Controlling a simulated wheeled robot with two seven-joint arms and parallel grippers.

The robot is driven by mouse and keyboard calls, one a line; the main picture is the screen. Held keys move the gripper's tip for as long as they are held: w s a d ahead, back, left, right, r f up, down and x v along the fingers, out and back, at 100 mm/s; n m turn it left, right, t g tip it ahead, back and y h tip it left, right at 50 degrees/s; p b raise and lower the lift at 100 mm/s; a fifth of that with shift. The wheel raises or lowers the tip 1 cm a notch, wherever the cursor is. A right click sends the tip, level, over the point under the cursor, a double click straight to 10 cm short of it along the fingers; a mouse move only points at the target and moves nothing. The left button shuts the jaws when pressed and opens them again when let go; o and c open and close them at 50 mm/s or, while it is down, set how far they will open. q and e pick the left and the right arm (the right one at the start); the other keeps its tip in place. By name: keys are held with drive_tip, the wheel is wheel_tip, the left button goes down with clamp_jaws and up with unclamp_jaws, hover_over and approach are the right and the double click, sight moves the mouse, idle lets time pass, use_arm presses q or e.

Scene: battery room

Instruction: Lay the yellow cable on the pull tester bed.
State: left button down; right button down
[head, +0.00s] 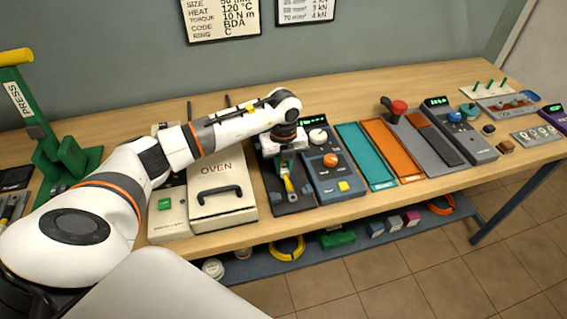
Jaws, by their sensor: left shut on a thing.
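My left gripper (286,164) points down over a dark bench device right of the oven. It is shut on a short yellow piece, which I take to be the yellow cable (289,184). The cable's upper end is hidden by the fingers, and its lower end hangs over or rests on the dark device; I cannot tell which. The pull tester is not labelled readably. A grey unit with a long dark bed (433,138) and a red knob (398,107) stands right of the trays and may be it. My right gripper is out of view.
The oven (222,188) is left of my gripper, and the green press (62,150) is at far left. A control box with an orange knob (331,160), a teal tray (366,156) and an orange tray (392,150) lie to the right. A yellow coil (287,249) sits on the lower shelf.

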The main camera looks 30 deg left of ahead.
use_arm(q)
drive_tip(key=shift+f, duration=0.3)
drive_tip(key=c, duration=1.2)
unclamp_jaws()
drive_tip(key=shift+o, duration=0.2)
